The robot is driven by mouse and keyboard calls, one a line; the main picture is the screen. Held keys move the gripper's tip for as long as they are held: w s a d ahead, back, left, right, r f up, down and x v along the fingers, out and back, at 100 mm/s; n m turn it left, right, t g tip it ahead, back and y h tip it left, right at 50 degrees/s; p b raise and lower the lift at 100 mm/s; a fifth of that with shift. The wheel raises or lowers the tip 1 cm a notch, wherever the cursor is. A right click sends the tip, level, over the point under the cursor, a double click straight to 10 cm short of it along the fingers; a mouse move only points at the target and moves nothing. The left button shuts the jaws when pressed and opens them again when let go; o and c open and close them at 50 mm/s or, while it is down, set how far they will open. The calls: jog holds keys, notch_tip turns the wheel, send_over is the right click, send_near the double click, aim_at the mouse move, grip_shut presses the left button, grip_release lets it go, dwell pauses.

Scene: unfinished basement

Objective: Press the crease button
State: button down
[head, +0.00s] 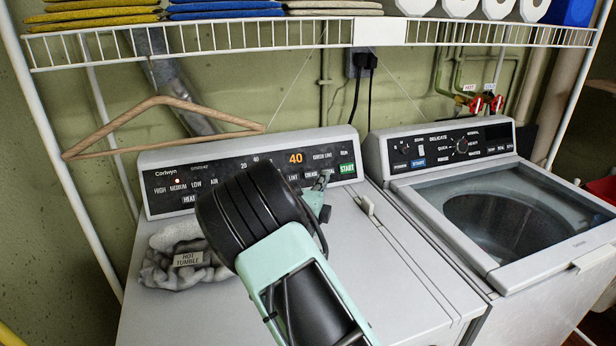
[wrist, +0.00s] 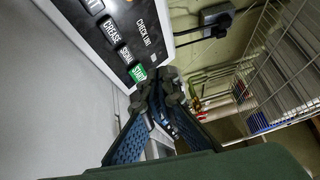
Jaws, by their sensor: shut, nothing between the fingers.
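The crease button (head: 311,176) is a small dark key with white lettering on the left dryer's black control panel (head: 226,179). It also shows in the wrist view (wrist: 112,35), uncovered, above the signal button (wrist: 125,54) and the green START button (wrist: 138,73). My gripper (head: 324,180) is shut and empty, its tips close in front of the panel, just right of the crease button in the head view. In the wrist view my gripper (wrist: 158,88) has its tips beside START, away from the crease button.
A grey cloth (head: 168,268) labelled "HOT TUMBLE" lies on the dryer top (head: 380,275). A wooden hanger (head: 160,101) hangs from the wire shelf (head: 260,38) above the panel. A washer (head: 480,250) stands close on the right. The dryer top is mostly clear.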

aim_at(314, 178)
jog(key=shift+w+a+f+b, duration=0.1)
jog(key=shift+w+f+b, duration=0.25)
jog(key=shift+w+b, duration=0.15)
jog(key=w+b, duration=0.1)
jog(key=w+a+f+b, duration=0.1)
jog(key=w, duration=0.1)
jog(key=w+a+f+b, duration=0.1)
jog(key=shift+w+f, duration=0.2)
jog(key=shift+w, duration=0.15)
jog(key=shift+w+a+f, duration=0.2)
jog(key=shift+w, duration=0.25)
jog(key=shift+w+a+f, duration=0.15)
jog(key=shift+w, duration=0.25)
jog(key=shift+w+a, duration=0.1)
dwell(0.5)
jog(key=shift+w+a+f, duration=0.1)
jog(key=shift+w+f, duration=0.05)
jog(key=shift+w, duration=0.1)
jog(key=shift+w+a+f+b, duration=0.15)
jog(key=shift+w+f+b, duration=0.05)
jog(key=shift+w+b, duration=0.15)
dwell(0.7)
dwell(0.3)
jog(key=shift+s+d+r+p, duration=0.2)
jog(key=shift+s+p, duration=0.1)
jog(key=shift+s, duration=0.1)
jog(key=shift+s+d+r+p, duration=0.1)
jog(key=shift+s+r+p, duration=0.05)
jog(key=shift+s+p, duration=0.2)
